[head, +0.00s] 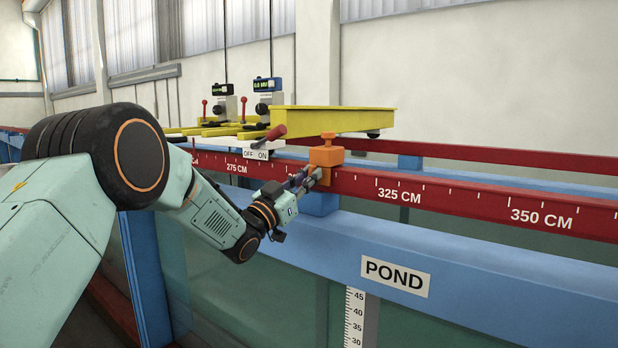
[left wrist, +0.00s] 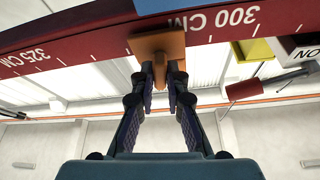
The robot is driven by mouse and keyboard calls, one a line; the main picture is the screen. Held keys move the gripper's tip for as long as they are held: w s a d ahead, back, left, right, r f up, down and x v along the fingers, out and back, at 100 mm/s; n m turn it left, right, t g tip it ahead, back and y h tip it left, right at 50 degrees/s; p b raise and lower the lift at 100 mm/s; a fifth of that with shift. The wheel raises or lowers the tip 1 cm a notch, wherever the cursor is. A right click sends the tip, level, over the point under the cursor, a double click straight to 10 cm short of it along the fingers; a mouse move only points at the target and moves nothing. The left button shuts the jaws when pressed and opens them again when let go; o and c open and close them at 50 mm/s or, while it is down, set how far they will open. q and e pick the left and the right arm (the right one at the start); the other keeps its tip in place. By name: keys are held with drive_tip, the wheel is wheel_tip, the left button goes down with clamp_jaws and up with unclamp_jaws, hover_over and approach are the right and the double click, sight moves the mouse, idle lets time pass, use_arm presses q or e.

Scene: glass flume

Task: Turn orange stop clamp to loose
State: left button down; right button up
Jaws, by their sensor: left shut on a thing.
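The orange stop clamp (head: 327,156) sits on the red scale rail (head: 450,199), between the 275 CM and 325 CM marks, with a small orange knob on its top. My left gripper (head: 312,179) reaches its front face from the left. In the left wrist view, which is upside down, the clamp (left wrist: 158,44) is at the top middle. There my left gripper (left wrist: 160,80) is shut on a narrow orange part sticking out of the clamp. The fingers hide most of that part in the head view. My right gripper is not in view.
A yellow carriage (head: 335,119) with gauges stands just behind and left of the clamp. A red-handled lever (head: 275,132) rises beside the OFF/ON plate (head: 255,154). The blue flume edge with the POND sign (head: 395,275) runs below the rail. The rail to the right is clear.

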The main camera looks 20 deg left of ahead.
use_arm(q)
drive_tip(key=shift+f, duration=0.15)
drive_tip(key=shift+d+n+y+b, duration=0.15)
drive_tip(key=shift+n+y, duration=1.4)
drive_tip(key=shift+n, duration=1.6)
drive_tip(key=shift+a+n+y+b, duration=0.1)
drive_tip(key=shift+n+y, duration=1.4)
drive_tip(key=shift+n, duration=1.7)
drive_tip(key=shift+d+n+y+b, duration=0.15)
drive_tip(key=shift+n+y, duration=1.4)
drive_tip(key=shift+n, duration=1.6)
drive_tip(key=shift+a, duration=0.1)
drive_tip(key=c, duration=1.4)
unclamp_jaws()
drive_tip(key=shift+s, duration=0.1)
drive_tip(key=shift+o, duration=0.2)
drive_tip(key=shift+s, duration=0.1)
